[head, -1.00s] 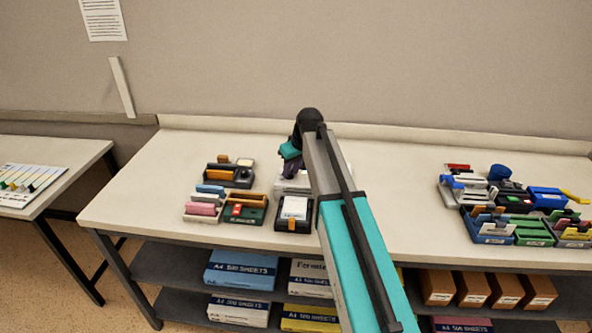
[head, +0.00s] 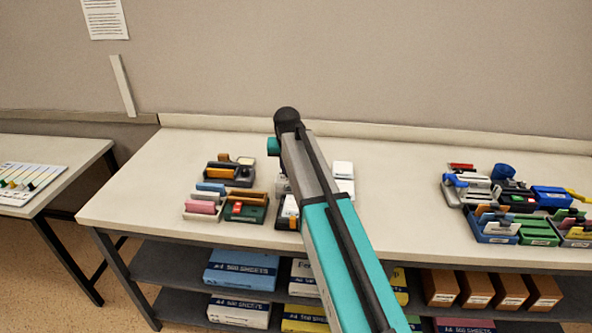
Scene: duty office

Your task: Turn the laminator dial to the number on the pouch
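A pale machine, perhaps the laminator (head: 344,170), stands on the long table behind my arm. Only its right part and a sliver on the left show. Its dial is not visible. A dark holder with a white card (head: 290,211) stands in front of it, mostly covered by my arm. I cannot tell whether the card is the pouch, and no number is readable. My arm reaches up across the table, and its teal wrist part shows left of the dark elbow. My gripper is hidden behind the arm, so its opening and any contact cannot be seen.
Left of my arm are a black tray (head: 228,174), a pink block (head: 202,206) and a green holder (head: 246,208). Several colored trays and tools, including a blue box (head: 549,197), crowd the right end. The tabletop (head: 400,190) between is clear. A wall stands behind.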

